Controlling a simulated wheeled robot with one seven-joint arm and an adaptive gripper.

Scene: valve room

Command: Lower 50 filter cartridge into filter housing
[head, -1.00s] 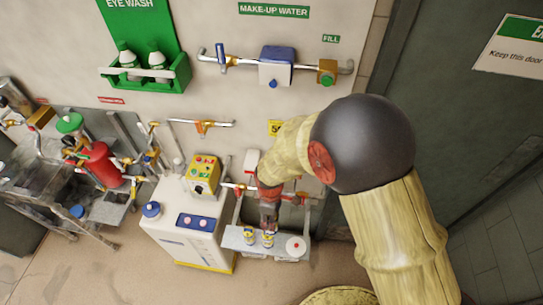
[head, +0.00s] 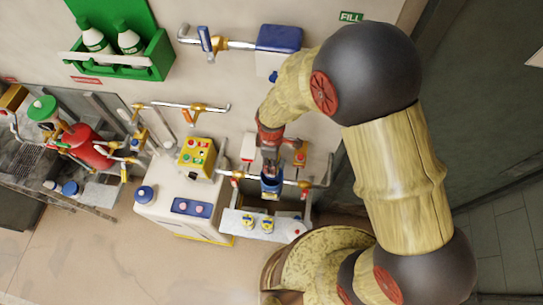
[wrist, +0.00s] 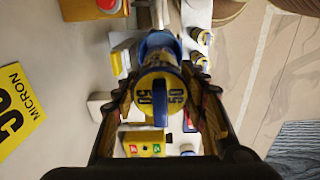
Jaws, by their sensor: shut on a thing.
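My gripper (head: 270,154) is shut on the 50 filter cartridge (wrist: 174,96), with its fingers on both sides. In the wrist view the cartridge shows its yellow end, marked 50, with a blue tab across it. The blue filter housing (head: 271,185) is directly below my gripper in the head view. Its blue rim (wrist: 157,40) shows just past the cartridge in the wrist view. The cartridge's far end is hidden, so I cannot tell whether it is inside the housing or above it.
Two other cartridges (head: 248,222) (head: 267,225) stand on the white shelf (head: 232,222) in front of the housing. Pipes with a red-handled valve (head: 300,155) flank the housing. A white cabinet with a yellow button box (head: 196,157) stands to the left.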

